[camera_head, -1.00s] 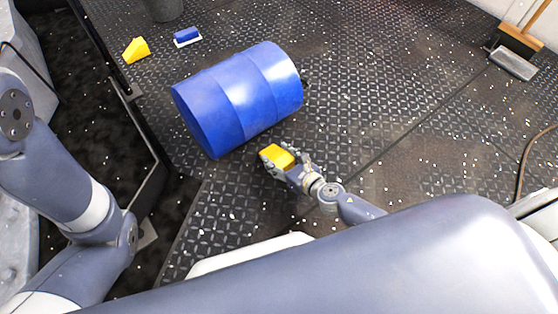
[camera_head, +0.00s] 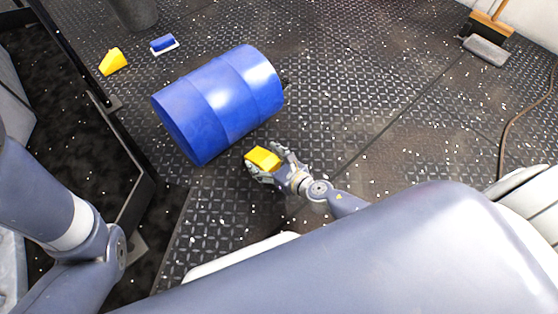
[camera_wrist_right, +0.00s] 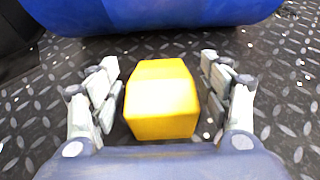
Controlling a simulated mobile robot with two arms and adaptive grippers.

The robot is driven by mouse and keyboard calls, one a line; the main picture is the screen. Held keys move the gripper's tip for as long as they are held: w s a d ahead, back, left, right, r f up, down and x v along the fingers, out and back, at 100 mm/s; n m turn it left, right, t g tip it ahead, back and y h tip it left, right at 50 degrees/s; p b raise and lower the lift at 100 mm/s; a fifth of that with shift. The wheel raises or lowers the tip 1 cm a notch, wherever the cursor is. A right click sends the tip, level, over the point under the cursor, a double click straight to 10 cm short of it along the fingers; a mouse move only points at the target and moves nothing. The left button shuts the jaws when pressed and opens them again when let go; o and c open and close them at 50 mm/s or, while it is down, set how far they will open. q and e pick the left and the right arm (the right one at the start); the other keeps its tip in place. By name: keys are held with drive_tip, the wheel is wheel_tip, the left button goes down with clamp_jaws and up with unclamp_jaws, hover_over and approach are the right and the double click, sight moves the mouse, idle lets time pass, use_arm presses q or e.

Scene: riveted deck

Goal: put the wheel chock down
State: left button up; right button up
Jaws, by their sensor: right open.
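A yellow wheel chock (camera_head: 262,158) is at my right gripper (camera_head: 270,163), just in front of the blue drum (camera_head: 220,103). In the right wrist view the chock (camera_wrist_right: 161,99) sits between the two open fingers of the right gripper (camera_wrist_right: 162,92), with a gap on each side. It appears to rest on the deck. The drum (camera_wrist_right: 150,14) lies on its side beyond it. A second yellow chock (camera_head: 113,61) stands on the deck past the drum's far left. My left gripper is outside the picture; only its arm shows at the left.
A blue-and-white brush or block (camera_head: 164,45) and a dark bucket-like container (camera_head: 134,12) are at the back left. A broom (camera_head: 487,38) is at the upper right, and a hose (camera_head: 508,125) runs below it. A dark rail edges the deck at left. The deck right of the drum is clear.

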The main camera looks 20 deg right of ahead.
drive_tip(key=p+v, duration=0.1)
drive_tip(key=v, duration=1)
drive_tip(key=shift+s+d+r, duration=0.1)
drive_tip(key=shift+s, duration=0.1)
